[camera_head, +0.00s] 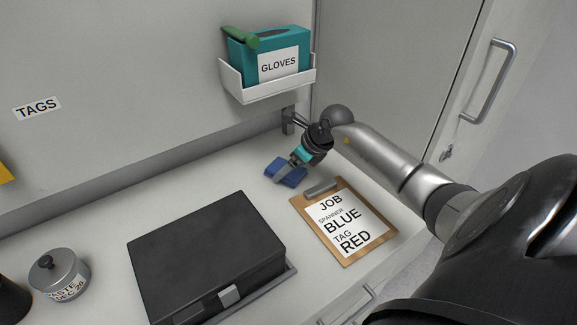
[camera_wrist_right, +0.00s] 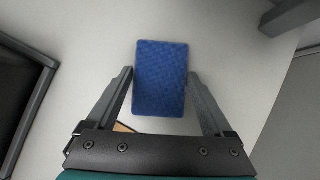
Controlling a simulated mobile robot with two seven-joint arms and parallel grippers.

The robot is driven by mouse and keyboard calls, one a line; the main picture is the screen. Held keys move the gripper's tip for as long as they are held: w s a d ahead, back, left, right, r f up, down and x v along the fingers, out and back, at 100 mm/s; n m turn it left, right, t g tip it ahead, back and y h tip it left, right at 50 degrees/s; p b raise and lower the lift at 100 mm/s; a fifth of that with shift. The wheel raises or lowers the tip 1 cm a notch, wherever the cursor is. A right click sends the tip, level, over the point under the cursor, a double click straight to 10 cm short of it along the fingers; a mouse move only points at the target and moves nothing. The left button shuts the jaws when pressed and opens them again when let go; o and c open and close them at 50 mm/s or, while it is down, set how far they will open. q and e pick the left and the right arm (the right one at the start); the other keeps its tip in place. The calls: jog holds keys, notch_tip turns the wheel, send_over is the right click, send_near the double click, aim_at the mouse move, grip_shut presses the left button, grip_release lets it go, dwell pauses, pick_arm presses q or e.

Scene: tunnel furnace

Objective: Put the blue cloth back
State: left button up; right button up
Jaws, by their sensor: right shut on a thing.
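The blue cloth (camera_head: 271,170) is a small folded blue block at the back right of the white worktop, behind the clipboard. It also shows in the right wrist view (camera_wrist_right: 161,62) as a blue rectangle between the fingers. My right gripper (camera_head: 283,170) reaches down from the right and is shut on the cloth, with one finger (camera_wrist_right: 160,78) on each side of it. I cannot tell whether the cloth touches the worktop. My left gripper is not in view.
A clipboard (camera_head: 361,240) reading "JOB SPANNER BLUE TAG RED" lies in front of the cloth. A black case (camera_head: 200,250) is at front centre, with a lidded metal pot (camera_head: 62,268) to its left. A teal glove box (camera_head: 240,62) sits in a white wall holder (camera_head: 265,92) above.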

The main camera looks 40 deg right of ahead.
jog(key=o, duration=1.1)
jog(key=shift+f, duration=0.1)
jog(key=shift+c, duration=0.2)
jog(key=shift+r, duration=0.25)
jog(key=p+v, duration=0.2)
jog(key=v, duration=1)
jog(key=shift+f, duration=0.1)
